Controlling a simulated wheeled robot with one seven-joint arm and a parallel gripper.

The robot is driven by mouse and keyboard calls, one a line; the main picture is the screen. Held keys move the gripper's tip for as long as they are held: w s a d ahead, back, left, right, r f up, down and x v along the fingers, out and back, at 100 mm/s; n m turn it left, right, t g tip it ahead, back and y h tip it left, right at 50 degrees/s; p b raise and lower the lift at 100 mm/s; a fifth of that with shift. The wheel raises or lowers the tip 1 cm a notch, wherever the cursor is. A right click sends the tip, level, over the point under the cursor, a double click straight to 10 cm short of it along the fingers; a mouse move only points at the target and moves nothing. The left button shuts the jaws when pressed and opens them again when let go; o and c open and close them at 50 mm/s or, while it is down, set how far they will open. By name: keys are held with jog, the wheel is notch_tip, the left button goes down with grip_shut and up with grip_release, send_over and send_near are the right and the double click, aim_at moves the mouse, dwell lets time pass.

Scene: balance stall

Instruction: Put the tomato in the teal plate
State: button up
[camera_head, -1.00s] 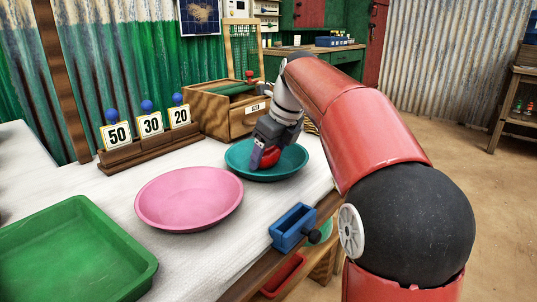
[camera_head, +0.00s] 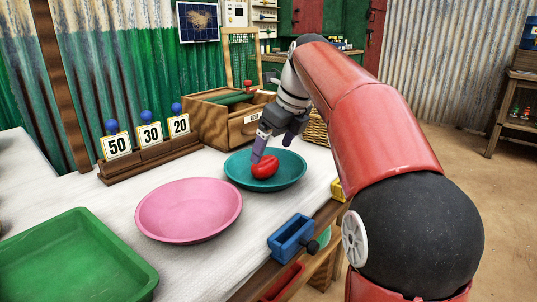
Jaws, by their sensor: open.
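The red tomato (camera_head: 265,167) lies in the teal plate (camera_head: 285,181), near the plate's middle. The teal plate stands on the white-covered table, to the right of the pink plate. My gripper (camera_head: 261,155) is open, with its fingers pointing down just above and behind the tomato. One finger hides part of the tomato's upper left side. I cannot tell whether a finger still touches it.
A pink plate (camera_head: 188,209) and a green tray (camera_head: 72,260) stand on the table at left. A number stand (camera_head: 150,157) and a wooden crate (camera_head: 215,122) are behind. A blue box (camera_head: 291,238) sits at the table's right edge.

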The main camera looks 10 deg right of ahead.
jog(key=p+v, duration=0.1)
jog(key=v, duration=0.5)
jog(key=shift+s, duration=0.1)
